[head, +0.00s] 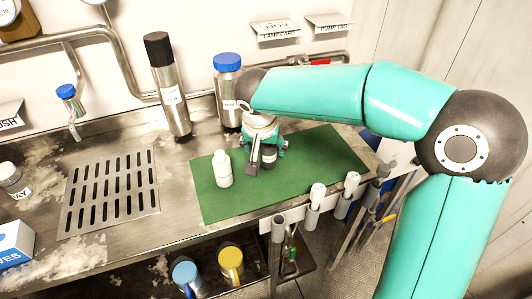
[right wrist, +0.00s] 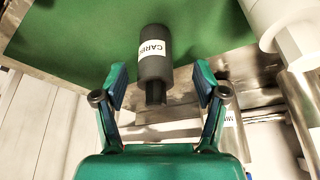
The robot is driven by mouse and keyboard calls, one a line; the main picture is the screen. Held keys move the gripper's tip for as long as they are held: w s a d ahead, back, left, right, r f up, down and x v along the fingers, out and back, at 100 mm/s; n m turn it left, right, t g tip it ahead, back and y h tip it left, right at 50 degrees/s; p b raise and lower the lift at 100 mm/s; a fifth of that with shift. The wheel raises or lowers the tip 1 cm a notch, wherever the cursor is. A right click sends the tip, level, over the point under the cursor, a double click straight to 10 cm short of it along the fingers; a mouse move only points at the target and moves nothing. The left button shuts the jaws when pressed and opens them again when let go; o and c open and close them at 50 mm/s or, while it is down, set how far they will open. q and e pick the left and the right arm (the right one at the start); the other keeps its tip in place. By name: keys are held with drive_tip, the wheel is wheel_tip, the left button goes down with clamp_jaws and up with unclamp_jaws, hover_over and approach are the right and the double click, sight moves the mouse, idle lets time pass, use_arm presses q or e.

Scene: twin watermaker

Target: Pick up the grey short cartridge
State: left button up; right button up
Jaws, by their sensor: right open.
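The grey short cartridge (right wrist: 153,45) is a dark grey cylinder with a white label reading "CARB", over the green mat (right wrist: 85,25) in the right wrist view. In the head view the cartridge (head: 269,158) is partly hidden by my right gripper on the green mat (head: 320,160). My right gripper (head: 260,150) is above and beside it. In the right wrist view my right gripper (right wrist: 160,85) is open, with the cartridge's narrow end between its fingers and a gap on both sides. My left gripper is not in view.
A white bottle (head: 222,169) stands on the mat just left of the gripper. A black-capped steel cylinder (head: 169,90) and a blue-capped jar (head: 228,85) stand behind. A drain grate (head: 110,190) is at left. Holders with white-topped items (head: 315,200) line the front edge.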

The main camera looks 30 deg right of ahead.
sight(268, 153)
drive_tip(key=shift+d+p+x, duration=0.2)
drive_tip(key=shift+x, duration=1.15)
drive_tip(key=shift+d+p+x, duration=0.15)
drive_tip(key=shift+p+x, duration=0.05)
drive_tip(key=shift+x, duration=1.2)
drive_tip(key=shift+r, duration=0.15)
drive_tip(key=c, duration=1.3)
drive_tip(key=shift+c, duration=0.2)
